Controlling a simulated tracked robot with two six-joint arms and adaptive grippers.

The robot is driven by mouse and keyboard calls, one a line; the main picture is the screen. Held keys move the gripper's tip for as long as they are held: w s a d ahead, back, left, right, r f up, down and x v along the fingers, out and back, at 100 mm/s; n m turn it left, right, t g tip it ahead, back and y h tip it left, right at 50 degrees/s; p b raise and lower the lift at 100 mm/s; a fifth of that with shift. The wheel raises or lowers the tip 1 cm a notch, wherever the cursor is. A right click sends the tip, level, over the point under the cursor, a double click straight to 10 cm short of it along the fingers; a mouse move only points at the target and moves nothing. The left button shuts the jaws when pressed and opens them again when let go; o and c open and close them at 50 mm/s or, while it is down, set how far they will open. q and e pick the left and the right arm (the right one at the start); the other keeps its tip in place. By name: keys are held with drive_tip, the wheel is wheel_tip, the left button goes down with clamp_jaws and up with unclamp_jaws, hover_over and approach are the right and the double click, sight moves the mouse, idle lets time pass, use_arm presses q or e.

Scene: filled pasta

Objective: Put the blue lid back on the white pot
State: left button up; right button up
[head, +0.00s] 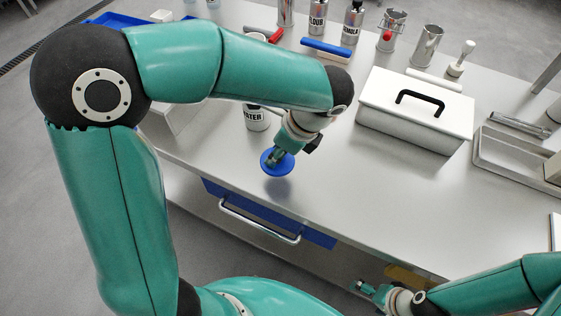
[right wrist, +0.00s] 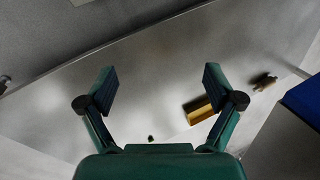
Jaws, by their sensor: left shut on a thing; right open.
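The blue lid (head: 270,169) is a round disc near the front of the white worktop in the head view. My left gripper (head: 277,158) is shut on the lid's top; the lid looks held just above the worktop, but the exact gap is unclear. A white pot-like can (head: 257,121) lettered "ATER" stands behind and left of the lid, apart from it. My left arm hides its upper part, so its opening cannot be seen. My right gripper (head: 363,288) is low in front of the worktop, open and empty; its spread fingers show in the right wrist view (right wrist: 160,78).
A white box with a black handle (head: 412,108) stands right of the lid. A grey tray (head: 512,155) is at right. A drawer handle (head: 258,222) juts out in front. The worktop's front middle is clear.

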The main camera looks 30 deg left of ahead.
use_arm(q)
wheel_tip(320, 180, up, 14)
drive_tip(key=p, duration=0.1)
drive_tip(key=shift+f+p, duration=0.15)
drive_tip(key=shift+p, duration=0.25)
use_arm(e)
wheel_tip(320, 180, up, 2)
drive_tip(key=shift+r, duration=0.1)
use_arm(q)
drive_tip(key=shift+w+f, duration=0.1)
